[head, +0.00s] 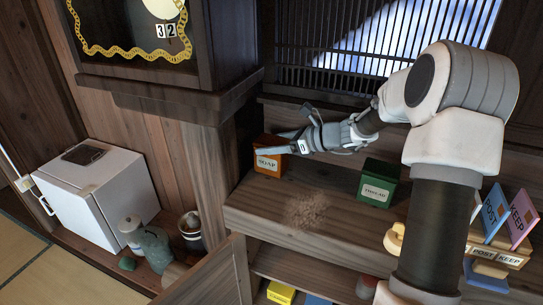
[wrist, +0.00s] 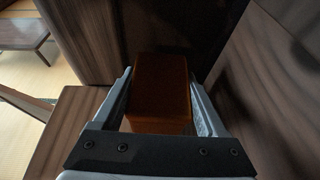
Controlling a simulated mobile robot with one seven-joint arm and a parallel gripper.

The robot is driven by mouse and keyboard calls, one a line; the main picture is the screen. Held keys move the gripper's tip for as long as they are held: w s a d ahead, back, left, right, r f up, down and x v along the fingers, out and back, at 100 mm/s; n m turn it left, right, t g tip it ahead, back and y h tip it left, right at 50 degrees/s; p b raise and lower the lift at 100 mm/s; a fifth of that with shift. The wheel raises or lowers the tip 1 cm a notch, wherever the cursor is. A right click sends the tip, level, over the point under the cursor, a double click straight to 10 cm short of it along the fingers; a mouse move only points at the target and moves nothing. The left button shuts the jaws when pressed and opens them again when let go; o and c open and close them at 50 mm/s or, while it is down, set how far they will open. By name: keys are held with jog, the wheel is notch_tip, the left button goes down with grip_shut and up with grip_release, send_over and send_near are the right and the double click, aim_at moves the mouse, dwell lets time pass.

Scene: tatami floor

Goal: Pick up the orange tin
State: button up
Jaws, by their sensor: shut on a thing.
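The orange tin (head: 270,157) has a pale label that seems to read "SOAP". It is at the left end of the wooden shelf, beside the dark cabinet post. My gripper (head: 285,148) reaches it from the right and is shut on it. In the wrist view the orange tin (wrist: 161,88) sits between the two fingers of my gripper (wrist: 162,100), one along each side. The tin looks upright. I cannot tell whether its base touches the shelf.
A green tin (head: 378,182) stands on the wooden shelf (head: 335,225) to the right, past a brown powdery patch (head: 305,211). The dark post (head: 235,140) is close on the left. A white box (head: 97,188) stands lower left.

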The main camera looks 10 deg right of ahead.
grip_shut()
